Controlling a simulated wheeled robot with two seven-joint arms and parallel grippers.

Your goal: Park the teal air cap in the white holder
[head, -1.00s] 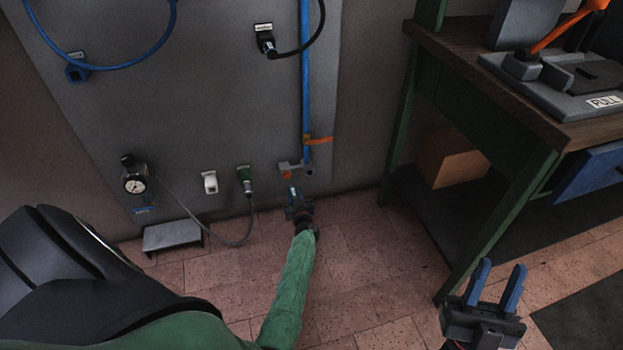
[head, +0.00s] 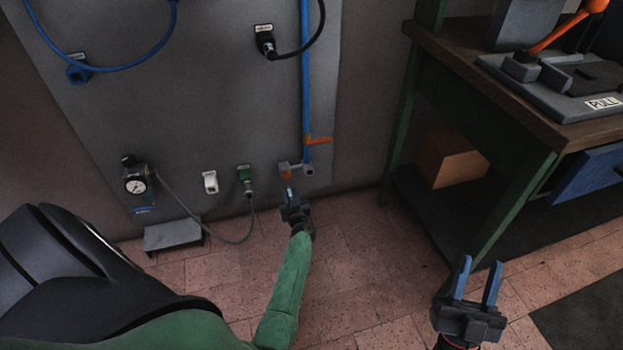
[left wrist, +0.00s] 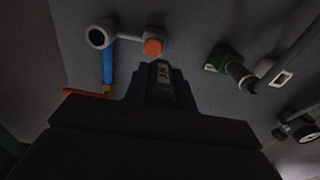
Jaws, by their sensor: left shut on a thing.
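My left gripper (head: 289,193) is low by the wall panel, just below the pipe outlet. In the left wrist view its fingers are shut on a dark teal piece with a small pale label, which I take as the teal air cap (left wrist: 162,76). The cap is hard to make out in the head view. The white holder (head: 210,182) is on the panel to the left of the gripper and apart from it. It also shows at the right in the left wrist view (left wrist: 283,78). My right gripper (head: 477,280) is open and empty at the lower right.
The pipe outlet (head: 308,169) with an orange end is just above the left gripper. A green socket (head: 245,173) with a hose sits between it and the holder. A gauge (head: 135,184) is further left. A workbench (head: 490,95) stands at the right.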

